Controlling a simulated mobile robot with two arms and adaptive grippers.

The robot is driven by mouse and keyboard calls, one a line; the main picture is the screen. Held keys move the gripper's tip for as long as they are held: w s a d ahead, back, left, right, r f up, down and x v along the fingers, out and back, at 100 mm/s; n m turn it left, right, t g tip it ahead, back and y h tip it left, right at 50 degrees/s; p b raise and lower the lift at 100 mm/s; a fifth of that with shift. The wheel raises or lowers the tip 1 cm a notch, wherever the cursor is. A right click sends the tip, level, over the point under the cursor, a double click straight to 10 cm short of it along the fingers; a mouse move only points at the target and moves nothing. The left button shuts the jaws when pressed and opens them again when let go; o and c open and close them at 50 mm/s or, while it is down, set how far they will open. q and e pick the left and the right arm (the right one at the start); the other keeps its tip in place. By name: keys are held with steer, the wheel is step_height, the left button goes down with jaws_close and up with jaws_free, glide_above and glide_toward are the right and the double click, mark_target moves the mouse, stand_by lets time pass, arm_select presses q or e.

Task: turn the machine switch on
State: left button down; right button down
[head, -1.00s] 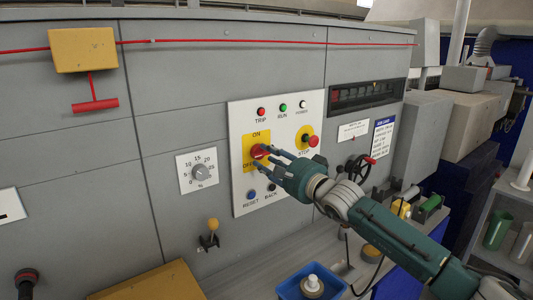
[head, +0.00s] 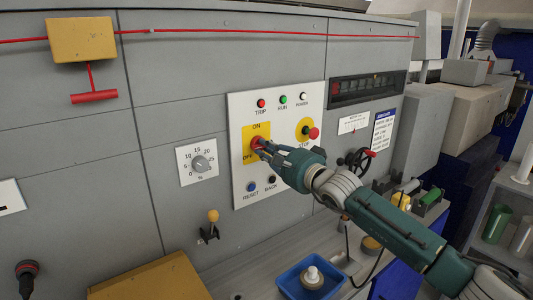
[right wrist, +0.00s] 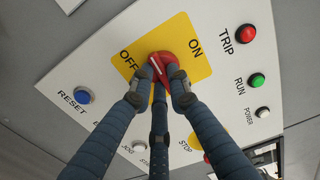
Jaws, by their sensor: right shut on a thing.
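The machine switch is a red rotary knob (right wrist: 167,62) with a white mark, on a yellow plate (head: 249,155) lettered ON at the top and OFF at the lower left. The white mark slants in the right wrist view; I cannot tell for sure which setting it points to. My right gripper (head: 265,148) is at the knob, its fingers closed around it; the fingertips also show in the right wrist view (right wrist: 160,90). In the head view the fingers partly hide the knob. My left gripper is not in view.
The white panel (head: 238,108) also carries TRIP, RUN and POWER lamps, a blue RESET button (head: 251,187) and a red STOP button (head: 314,133) close to my gripper. A dial (head: 199,163) is to the left. A blue tray (head: 290,283) stands below.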

steer(key=m+b, duration=0.6)
steer(key=m, duration=0.1)
steer(key=m+b, duration=0.6)
steer(key=m, duration=0.1)
steer(key=shift+s+a, duration=0.15)
steer(key=shift+a, duration=0.05)
steer(key=shift+r+m+b, duration=0.15)
steer(key=shift+m+b, duration=0.15)
steer(key=shift+m, duration=1.4)
steer(key=c, duration=1.7)
jaws_free()
steer(key=shift+o, duration=0.2)
